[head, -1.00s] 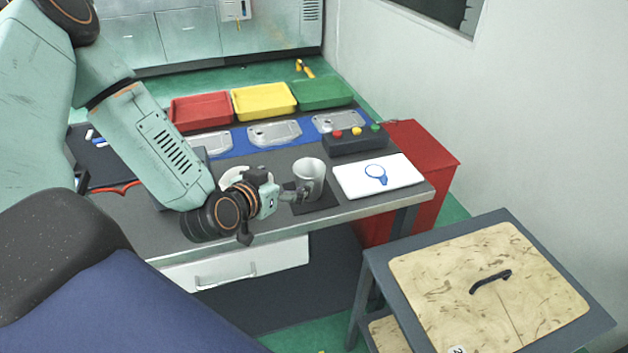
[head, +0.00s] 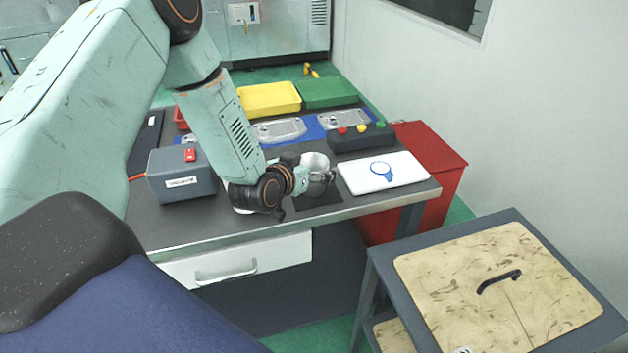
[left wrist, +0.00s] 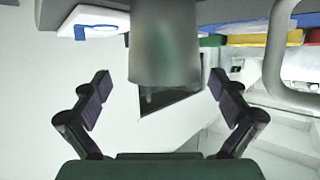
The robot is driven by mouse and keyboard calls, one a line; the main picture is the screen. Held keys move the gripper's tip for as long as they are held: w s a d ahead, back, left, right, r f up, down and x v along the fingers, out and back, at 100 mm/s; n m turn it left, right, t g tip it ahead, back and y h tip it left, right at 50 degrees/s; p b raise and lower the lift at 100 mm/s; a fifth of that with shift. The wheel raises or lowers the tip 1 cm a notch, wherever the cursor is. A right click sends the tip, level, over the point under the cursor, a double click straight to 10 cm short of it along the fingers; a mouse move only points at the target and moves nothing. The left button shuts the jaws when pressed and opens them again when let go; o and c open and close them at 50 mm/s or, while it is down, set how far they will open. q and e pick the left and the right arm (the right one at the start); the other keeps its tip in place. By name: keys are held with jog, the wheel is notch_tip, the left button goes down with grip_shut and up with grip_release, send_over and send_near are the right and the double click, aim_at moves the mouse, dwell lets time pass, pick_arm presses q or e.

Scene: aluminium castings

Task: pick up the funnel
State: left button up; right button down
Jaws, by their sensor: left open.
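The funnel (head: 316,161) is a grey, cup-shaped, tapering piece with its wide mouth up. It stands at a dark square mat (head: 318,197) near the front edge of the bench. My left gripper (head: 325,180) is at its near side and hides its lower part in the head view. In the left wrist view the funnel (left wrist: 165,45) shows as a grey tapered body at the top centre. It lies in line with the gap between the open fingers of my left gripper (left wrist: 160,88). I cannot tell whether a finger touches it. My right gripper is not in view.
A white board with a blue ring-shaped item (head: 383,172) lies right of the funnel. A button box (head: 360,139) stands behind it, a grey box (head: 182,177) to the left. Yellow (head: 270,98) and green (head: 327,93) trays stand at the back. A wood-topped cart (head: 500,280) is in front.

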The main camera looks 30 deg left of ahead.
pick_arm(q)
jog(key=shift+w+a+f, duration=0.25)
jog(key=shift+w+f, duration=0.05)
jog(key=shift+w, duration=0.2)
jog(key=shift+w+a+f, duration=0.25)
jog(key=shift+w, duration=0.2)
jog(key=shift+s+d+r, duration=0.1)
jog(key=shift+d+r, duration=0.15)
jog(key=shift+d, duration=0.05)
jog(key=c, duration=0.3)
jog(key=shift+a+f, duration=0.2)
jog(key=c, duration=0.4)
jog(key=shift+d+r, duration=0.15)
jog(key=shift+r, duration=0.05)
jog(key=c, duration=0.6)
jog(key=shift+f, duration=0.1)
